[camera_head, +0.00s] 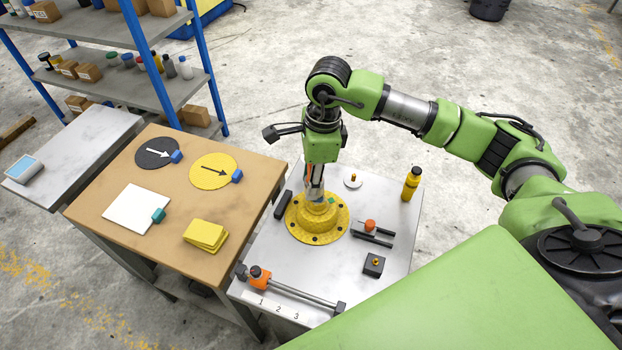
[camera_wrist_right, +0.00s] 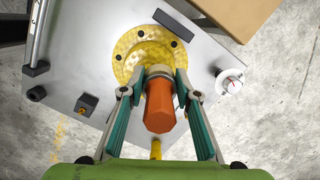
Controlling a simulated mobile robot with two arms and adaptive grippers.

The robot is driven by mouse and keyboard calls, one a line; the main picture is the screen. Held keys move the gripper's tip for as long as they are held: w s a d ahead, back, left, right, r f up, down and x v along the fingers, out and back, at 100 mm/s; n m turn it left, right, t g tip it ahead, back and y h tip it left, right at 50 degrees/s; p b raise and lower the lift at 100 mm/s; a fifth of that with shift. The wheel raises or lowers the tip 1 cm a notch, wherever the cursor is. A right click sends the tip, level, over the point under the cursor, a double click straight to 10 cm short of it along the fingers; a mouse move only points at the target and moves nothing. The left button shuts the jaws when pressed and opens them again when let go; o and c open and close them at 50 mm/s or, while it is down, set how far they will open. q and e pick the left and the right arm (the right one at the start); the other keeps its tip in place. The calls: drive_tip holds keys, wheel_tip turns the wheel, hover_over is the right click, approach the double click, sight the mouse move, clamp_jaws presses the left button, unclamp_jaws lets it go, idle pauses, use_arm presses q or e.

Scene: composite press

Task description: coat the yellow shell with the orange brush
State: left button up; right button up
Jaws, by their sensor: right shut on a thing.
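The yellow shell (camera_head: 331,231), a round flange with dark holes and a raised centre, lies on the grey-topped table. It also shows in the right wrist view (camera_wrist_right: 125,67), partly covered by the gripper and brush. My right gripper (camera_head: 316,180) points down over the shell's centre. In the right wrist view its fingers are shut on the orange brush (camera_wrist_right: 159,108), whose orange handle end faces the camera. The brush's lower end is at the shell's raised centre; I cannot tell whether it touches. My left gripper is out of view.
The grey-topped table (camera_head: 400,240) also carries a yellow bottle (camera_head: 411,185), a white dial (camera_head: 353,181), a black block (camera_head: 374,265), and an orange slider (camera_head: 260,278) on a rail. A brown table (camera_head: 165,205) with discs and sheets stands left. Shelves (camera_head: 180,85) stand behind.

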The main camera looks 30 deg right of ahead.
sight(318, 205)
drive_tip(key=shift+f+b, duration=0.25)
drive_tip(key=shift+b, duration=0.05)
drive_tip(key=shift+s+r, duration=0.1)
drive_tip(key=shift+s, duration=0.9)
drive_tip(key=shift+s+a+b, duration=0.1)
drive_tip(key=shift+s+b, duration=0.2)
drive_tip(key=shift+s, duration=0.7)
drive_tip(key=shift+f+b, duration=0.3)
drive_tip(key=shift+b, duration=0.1)
drive_tip(key=shift+w+r+b, duration=0.15)
drive_tip(key=shift+w+b, duration=0.15)
drive_tip(key=shift+w, duration=0.75)
drive_tip(key=shift+w+r+b, duration=0.1)
drive_tip(key=shift+w+b, duration=0.15)
drive_tip(key=shift+w, duration=0.75)
drive_tip(key=shift+r, duration=0.15)
